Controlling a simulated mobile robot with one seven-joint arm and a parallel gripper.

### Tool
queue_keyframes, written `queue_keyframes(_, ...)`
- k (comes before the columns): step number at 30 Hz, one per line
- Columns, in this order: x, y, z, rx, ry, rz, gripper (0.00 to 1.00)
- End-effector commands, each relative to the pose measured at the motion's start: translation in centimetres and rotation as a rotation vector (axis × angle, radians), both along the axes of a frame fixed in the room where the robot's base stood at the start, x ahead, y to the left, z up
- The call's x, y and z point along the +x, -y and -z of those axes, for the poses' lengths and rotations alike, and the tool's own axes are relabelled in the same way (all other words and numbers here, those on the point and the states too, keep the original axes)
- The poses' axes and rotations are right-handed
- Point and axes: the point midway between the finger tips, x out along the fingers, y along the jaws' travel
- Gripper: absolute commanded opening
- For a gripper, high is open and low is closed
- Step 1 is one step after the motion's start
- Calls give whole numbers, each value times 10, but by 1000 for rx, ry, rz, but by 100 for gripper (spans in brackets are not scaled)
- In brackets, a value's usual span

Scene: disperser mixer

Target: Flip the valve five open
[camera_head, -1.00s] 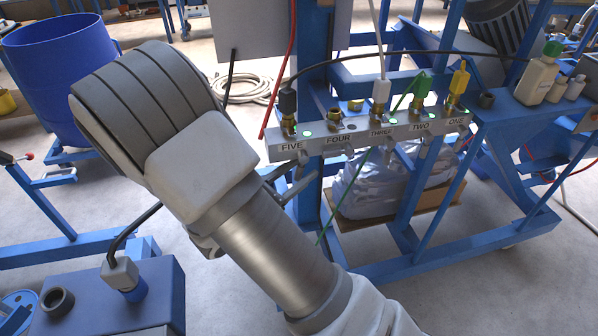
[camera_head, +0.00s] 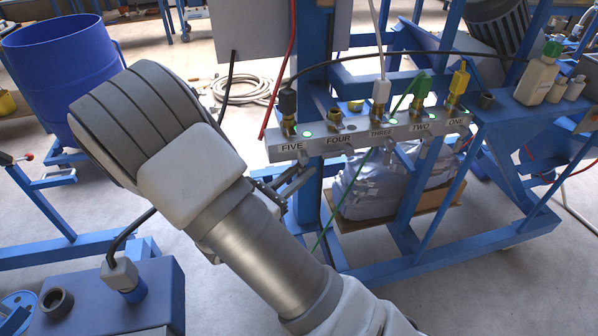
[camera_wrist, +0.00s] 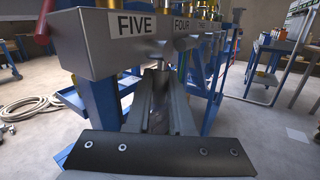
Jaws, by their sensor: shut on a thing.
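The valve manifold (camera_head: 365,137) is a grey bar labelled FIVE, FOUR, THREE, TWO and ONE from left to right. Valve five is at its left end, by the FIVE label (camera_head: 291,147), with a black plug and hose (camera_head: 287,101) above. In the wrist view the FIVE label (camera_wrist: 137,23) is close, above and left of the fingers. My gripper (camera_head: 294,178) is below the bar's left end, partly hidden by my arm. In the wrist view my gripper (camera_wrist: 158,82) is shut on the valve five handle under the bar. The handle is mostly hidden between the fingers.
Blue frame posts (camera_head: 308,195) stand close behind my gripper. A blue barrel (camera_head: 65,75) is at the upper left, and a blue box with a cable (camera_head: 150,285) at the lower left. A wrapped silver bundle (camera_head: 365,190) sits below the manifold.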

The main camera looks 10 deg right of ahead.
Motion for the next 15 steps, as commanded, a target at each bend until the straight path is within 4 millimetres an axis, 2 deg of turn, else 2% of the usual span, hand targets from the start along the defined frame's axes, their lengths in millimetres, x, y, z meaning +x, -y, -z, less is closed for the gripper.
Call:
queue_keyframes(7,0,6,1,-150,-2,1,0)
queue_keyframes(15,0,6,1,-171,-1,0,0)
